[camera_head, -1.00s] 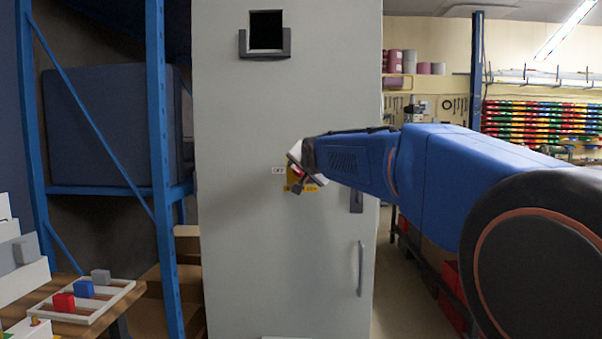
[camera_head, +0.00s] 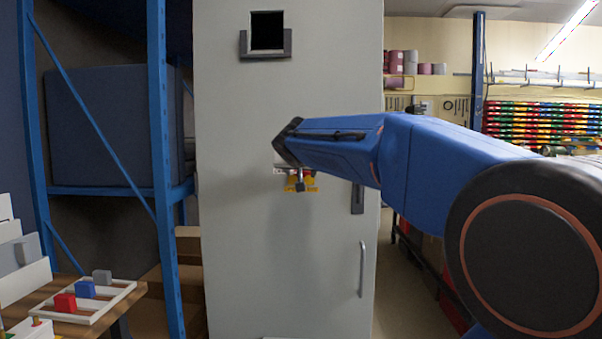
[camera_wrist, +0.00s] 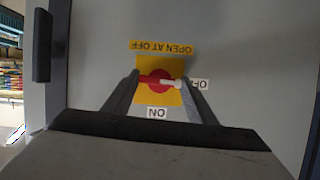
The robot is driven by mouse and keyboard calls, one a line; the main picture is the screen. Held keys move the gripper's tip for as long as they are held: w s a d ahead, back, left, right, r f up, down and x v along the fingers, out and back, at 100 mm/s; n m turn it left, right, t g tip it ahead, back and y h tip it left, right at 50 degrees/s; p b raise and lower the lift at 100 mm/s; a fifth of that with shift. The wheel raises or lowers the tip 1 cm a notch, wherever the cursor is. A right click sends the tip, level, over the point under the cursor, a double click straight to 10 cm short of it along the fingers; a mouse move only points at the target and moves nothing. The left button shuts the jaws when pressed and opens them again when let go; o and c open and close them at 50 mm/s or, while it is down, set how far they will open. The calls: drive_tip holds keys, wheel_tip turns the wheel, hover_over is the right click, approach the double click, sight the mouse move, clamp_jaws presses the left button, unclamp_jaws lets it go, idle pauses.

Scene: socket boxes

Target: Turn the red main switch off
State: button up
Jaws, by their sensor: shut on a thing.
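The red main switch (camera_wrist: 158,79) sits on a yellow plate (camera_wrist: 146,65) on a grey cabinet door. In the wrist view its handle lies level, with the white-tipped end pointing right at the partly covered OFF label (camera_wrist: 200,85). The plate also reads OPEN AT OFF, and the ON label (camera_wrist: 157,113) is below; the lettering appears upside down. My gripper (camera_wrist: 160,83) is shut on the switch handle, one finger at each end. In the head view my gripper (camera_head: 299,180) is at the switch, and my wrist hides most of the plate.
The tall grey cabinet (camera_head: 270,250) has a vertical door handle (camera_head: 362,268) at lower right and a dark bracket (camera_head: 357,198) above it. A blue shelf frame (camera_head: 160,150) stands left. A tray (camera_head: 85,300) with coloured blocks is at lower left.

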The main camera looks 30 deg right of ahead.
drive_tip(key=shift+n, duration=0.3)
idle(0.4)
drive_tip(key=o, duration=1.1)
drive_tip(key=shift+c, duration=0.2)
drive_tip(key=v, duration=1.7)
drive_tip(key=shift+a, duration=0.25)
drive_tip(key=s+a+f+n+g+y, duration=0.2)
drive_tip(key=s+f, duration=0.6)
drive_tip(key=f, duration=0.6)
drive_tip(key=s+a+f+n+g+y, duration=0.2)
drive_tip(key=s+f, duration=0.7)
drive_tip(key=f, duration=0.5)
drive_tip(key=s+a+f+n+g+y, duration=0.2)
drive_tip(key=s+a+f, duration=0.3)
drive_tip(key=s+f, duration=0.4)
wheel_tip(320, 180, down, 6)
drive_tip(key=shift+a+f+n+g+y, duration=0.1)
drive_tip(key=shift+a+n+g+y, duration=0.15)
drive_tip(key=shift+y, duration=0.45)
